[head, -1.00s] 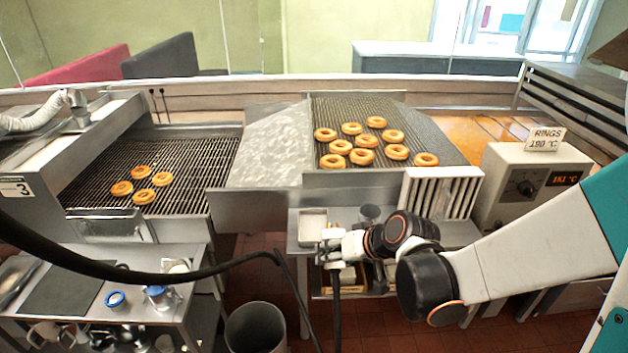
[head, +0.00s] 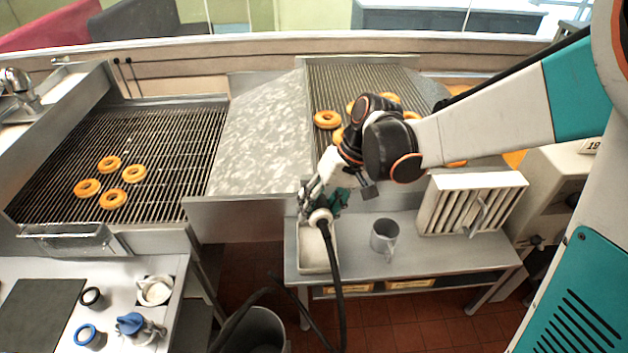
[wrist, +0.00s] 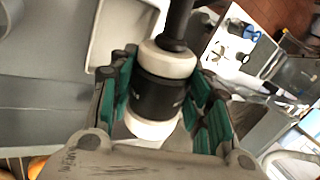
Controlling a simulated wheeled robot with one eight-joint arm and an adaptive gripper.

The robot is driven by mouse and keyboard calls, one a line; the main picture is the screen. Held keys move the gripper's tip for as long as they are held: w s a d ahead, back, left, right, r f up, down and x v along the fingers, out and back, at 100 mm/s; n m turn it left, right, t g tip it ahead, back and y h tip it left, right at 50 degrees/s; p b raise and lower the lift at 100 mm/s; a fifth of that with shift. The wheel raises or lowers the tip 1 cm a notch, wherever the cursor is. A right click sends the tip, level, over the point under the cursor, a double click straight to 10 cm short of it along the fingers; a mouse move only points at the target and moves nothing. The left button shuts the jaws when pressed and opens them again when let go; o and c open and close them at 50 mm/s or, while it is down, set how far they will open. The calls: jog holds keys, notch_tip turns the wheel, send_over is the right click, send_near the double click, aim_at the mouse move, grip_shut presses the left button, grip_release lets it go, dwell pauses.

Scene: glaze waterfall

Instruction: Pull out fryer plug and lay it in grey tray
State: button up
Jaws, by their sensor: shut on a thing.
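The fryer plug (head: 320,217) is a white and black cylinder with a thick black cable. My gripper (head: 324,203) is shut on it, above the back part of the grey tray (head: 303,262). In the wrist view the green-padded fingers of my gripper (wrist: 158,98) press on both sides of the plug's black middle (wrist: 158,95), with white rings above and below. The tray's pale rim (wrist: 97,42) shows left of the cable there. The cable runs down across the tray's right side in the head view. The gap between plug and tray is hard to judge.
A grey metal mug (head: 384,238) stands right of the tray, with a white slatted box (head: 468,204) farther right. Doughnuts (head: 328,119) lie on the rack behind my arm. A bin (head: 258,332) stands below. Bare bench top lies around the mug.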

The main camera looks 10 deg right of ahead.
jog(key=shift+w+f, duration=0.35)
jog(key=shift+s+f+b, duration=0.15)
jog(key=shift+f+b, duration=0.6)
jog(key=shift+b, duration=0.1)
notch_tip(320, 180, down, 10)
jog(key=b, duration=0.7)
jog(key=shift+f, duration=0.15)
jog(key=o, duration=1.5)
jog(key=v, duration=1.2)
jog(key=shift+a, duration=0.1)
